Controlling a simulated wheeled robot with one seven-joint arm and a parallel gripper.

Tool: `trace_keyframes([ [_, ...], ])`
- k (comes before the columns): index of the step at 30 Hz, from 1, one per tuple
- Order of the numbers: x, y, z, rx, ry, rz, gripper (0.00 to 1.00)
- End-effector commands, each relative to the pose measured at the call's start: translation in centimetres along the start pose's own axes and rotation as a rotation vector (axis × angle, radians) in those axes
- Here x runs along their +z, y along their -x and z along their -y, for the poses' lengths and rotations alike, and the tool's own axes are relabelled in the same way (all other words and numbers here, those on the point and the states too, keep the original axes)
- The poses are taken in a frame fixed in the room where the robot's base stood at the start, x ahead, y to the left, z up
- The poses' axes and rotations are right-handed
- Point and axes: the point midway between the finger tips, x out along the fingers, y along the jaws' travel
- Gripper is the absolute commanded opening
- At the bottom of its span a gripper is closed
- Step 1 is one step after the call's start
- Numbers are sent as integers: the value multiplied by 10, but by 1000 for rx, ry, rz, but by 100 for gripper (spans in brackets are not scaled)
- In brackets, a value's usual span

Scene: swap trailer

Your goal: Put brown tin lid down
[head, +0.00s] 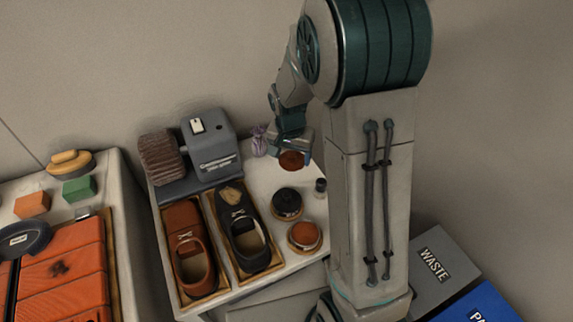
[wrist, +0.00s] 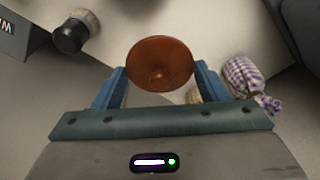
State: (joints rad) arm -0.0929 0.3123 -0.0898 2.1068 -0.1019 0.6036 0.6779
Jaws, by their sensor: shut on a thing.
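The brown tin lid (wrist: 160,62) is a round reddish-brown disc held between the blue fingers of my gripper (wrist: 155,85) in the wrist view. In the head view the lid (head: 291,160) hangs below my gripper (head: 292,148), over the back right part of the white bench top. My gripper is shut on the lid. A dark round tin (head: 286,203) and a tin with an orange-brown top (head: 304,237) stand on the bench, nearer than the lid.
A small dark jar (head: 320,187) stands right of the tins. A purple checked cloth bundle (head: 259,140) lies behind, close to my gripper. Two shoes sit in trays (head: 222,242) at left, before a grey brush machine (head: 210,145). A waste bin (head: 432,268) is at right.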

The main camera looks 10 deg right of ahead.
Motion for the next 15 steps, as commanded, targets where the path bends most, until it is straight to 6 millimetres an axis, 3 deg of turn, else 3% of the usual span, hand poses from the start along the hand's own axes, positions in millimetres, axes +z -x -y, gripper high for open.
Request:
trace_keyframes([
  [5,0,-10,16,0,1,-1,46],
  [15,6,-49,17,0,1,0,46],
])
